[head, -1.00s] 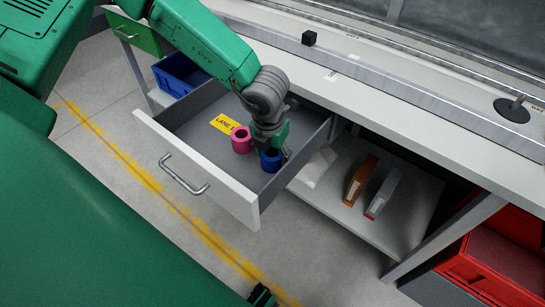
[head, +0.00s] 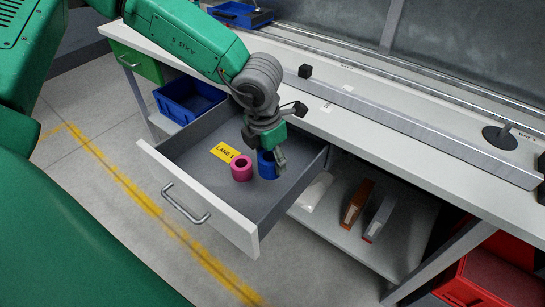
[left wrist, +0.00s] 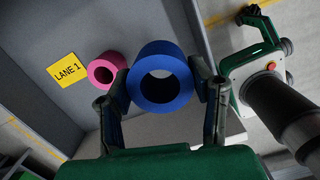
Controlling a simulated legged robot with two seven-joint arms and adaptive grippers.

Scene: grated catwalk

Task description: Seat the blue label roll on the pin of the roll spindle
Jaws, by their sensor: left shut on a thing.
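The blue label roll (head: 266,166) is upright over the right part of the open drawer, next to the pink roll. My left gripper (head: 268,152) is shut on it from above, its fingers hiding part of it. In the left wrist view the blue roll (left wrist: 162,78) sits between the two fingers (left wrist: 165,92), its round hole facing the camera. It appears slightly raised off the drawer floor. The roll spindle (head: 500,138), a dark round base with a pin, stands on the bench at the right, well away from the roll. My right gripper is not seen.
A pink roll (head: 241,168) and a yellow "LANE 1" label (head: 226,152) are in the drawer (head: 200,205). A blue bin (head: 190,100) is left of the drawer; a red crate (head: 490,280) is lower right.

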